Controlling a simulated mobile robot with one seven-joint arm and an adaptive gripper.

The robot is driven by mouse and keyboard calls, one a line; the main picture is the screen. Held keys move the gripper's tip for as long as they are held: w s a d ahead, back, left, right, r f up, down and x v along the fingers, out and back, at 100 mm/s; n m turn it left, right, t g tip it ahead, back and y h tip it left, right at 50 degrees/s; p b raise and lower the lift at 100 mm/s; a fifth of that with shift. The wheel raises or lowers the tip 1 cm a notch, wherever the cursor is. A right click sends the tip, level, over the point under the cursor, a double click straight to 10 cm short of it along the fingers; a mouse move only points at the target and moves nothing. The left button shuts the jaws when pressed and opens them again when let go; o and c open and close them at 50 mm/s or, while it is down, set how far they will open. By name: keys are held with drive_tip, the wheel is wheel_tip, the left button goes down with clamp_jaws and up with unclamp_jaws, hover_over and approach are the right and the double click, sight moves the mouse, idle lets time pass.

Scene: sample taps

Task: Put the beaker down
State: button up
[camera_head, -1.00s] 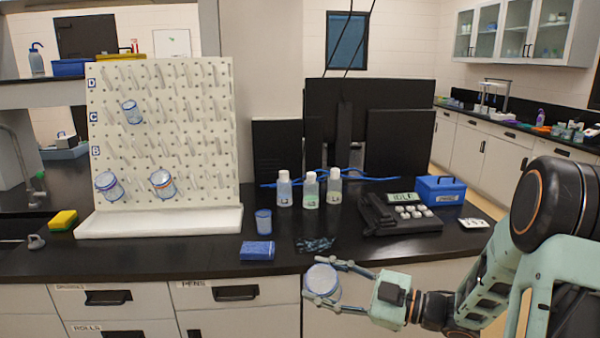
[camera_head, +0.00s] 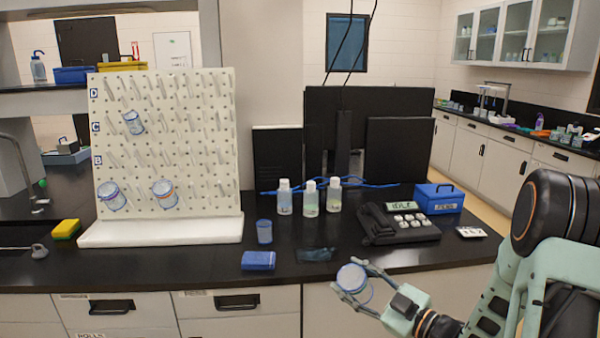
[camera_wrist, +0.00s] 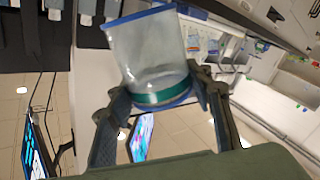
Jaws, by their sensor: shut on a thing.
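My gripper (camera_head: 363,284) is shut on a clear beaker (camera_head: 352,278) with blue edging, held in front of the bench's front edge, over the drawer fronts. The wrist view shows the beaker (camera_wrist: 150,55) between my two fingers (camera_wrist: 165,120), with a green-blue band near the fingers and a blue edge at its far end. It appears tilted in that view. The black bench top (camera_head: 400,258) lies beyond the beaker.
A white pegboard (camera_head: 165,140) with several beakers stands at the left. A small blue-edged beaker (camera_head: 264,232), a blue block (camera_head: 258,260) and a dark cloth-like item (camera_head: 317,254) sit near the front edge. Bottles (camera_head: 310,197), a black device (camera_head: 398,224) and a blue box (camera_head: 440,198) stand behind.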

drive_tip(key=w+r+m+t+h+p, duration=0.2)
drive_tip(key=r+m+h+p, duration=0.2)
drive_tip(key=r, duration=0.4)
drive_tip(key=w+d+r+m+t+h+p, duration=0.1)
drive_tip(key=w+r+m+t+h+p, duration=0.1)
drive_tip(key=r+h+p, duration=0.4)
wheel_tip(320, 180, up, 2)
drive_tip(key=shift+w+d+r+m+h+p, duration=0.15)
drive_tip(key=shift+w+m+h+p, duration=0.3)
drive_tip(key=shift+m+h, duration=0.55)
